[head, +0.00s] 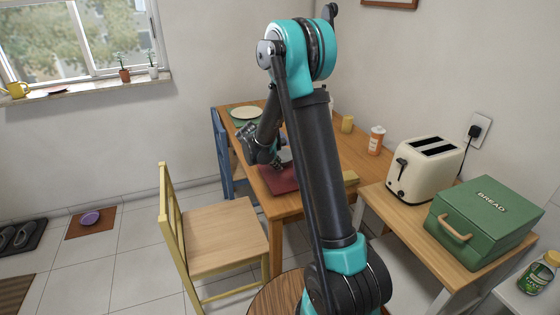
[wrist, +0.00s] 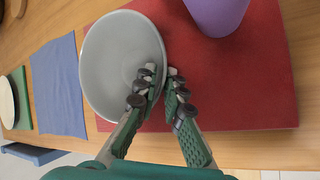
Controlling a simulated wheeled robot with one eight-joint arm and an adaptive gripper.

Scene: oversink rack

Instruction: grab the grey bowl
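The grey bowl (wrist: 112,62) is at the red mat (wrist: 245,85) on the wooden table, in the upper left of the wrist view. In the head view a small pale part of it (head: 285,155) shows beside my gripper (head: 277,164), the rest hidden behind my arm. In the wrist view my gripper (wrist: 164,76) straddles the bowl's right rim. One finger is over the inside and the other is just outside. The fingertips are close together with the rim between them. I cannot tell whether the bowl is clear of the mat.
A purple cup (wrist: 216,12) stands on the mat close to the bowl. A blue cloth (wrist: 58,88) lies left of it. A cream plate (head: 247,112) sits at the table's far end. A wooden chair (head: 212,230), toaster (head: 424,170) and green bread box (head: 482,222) are nearer.

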